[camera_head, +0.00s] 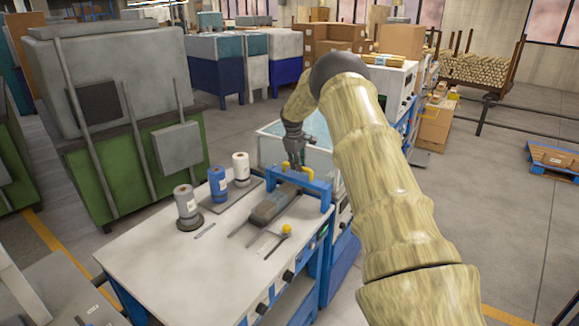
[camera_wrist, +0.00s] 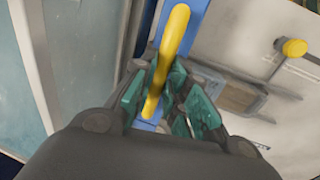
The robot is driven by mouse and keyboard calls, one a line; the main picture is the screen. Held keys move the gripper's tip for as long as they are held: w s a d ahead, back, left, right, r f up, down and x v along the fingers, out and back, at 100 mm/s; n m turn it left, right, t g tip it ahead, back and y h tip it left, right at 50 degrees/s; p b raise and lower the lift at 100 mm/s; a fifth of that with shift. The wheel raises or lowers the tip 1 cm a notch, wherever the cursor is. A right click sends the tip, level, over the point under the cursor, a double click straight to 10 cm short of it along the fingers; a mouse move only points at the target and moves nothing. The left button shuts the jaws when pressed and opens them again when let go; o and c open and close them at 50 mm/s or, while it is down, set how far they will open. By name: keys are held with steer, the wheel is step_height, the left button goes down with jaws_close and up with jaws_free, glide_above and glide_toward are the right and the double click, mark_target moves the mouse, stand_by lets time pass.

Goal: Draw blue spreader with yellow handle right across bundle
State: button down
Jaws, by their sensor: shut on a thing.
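The blue spreader (camera_head: 312,183) is a bar with downturned ends at the far right edge of the white bench, just beyond the bundle's far end. I cannot tell whether the spreader touches the bench.
The white bench (camera_head: 160,250) holds grey (camera_head: 187,207), blue (camera_head: 217,184) and white (camera_head: 241,168) spools at the left. A yellow-knobbed tool (camera_head: 286,229) lies near the bundle. A pale bin (camera_head: 270,148) stands behind the spreader. The bench's near left is clear.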

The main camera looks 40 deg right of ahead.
steer(key=shift+w+d+r, duration=0.1)
steer(key=shift+d+r, duration=0.1)
steer(key=shift+r, duration=0.05)
steer(key=c, duration=1.6)
jaws_free()
steer(key=shift+c, duration=0.2)
steer(key=shift+o, duration=1.1)
steer(key=shift+d+f, duration=0.15)
steer(key=shift+f, duration=0.15)
steer(key=shift+a+r, duration=0.25)
steer(key=shift+r, duration=0.2)
step_height(320, 180, up, 11)
steer(key=a, duration=0.1)
steer(key=shift+s+a, duration=0.3)
steer(key=shift+a, duration=0.05)
steer(key=shift+f, duration=0.1)
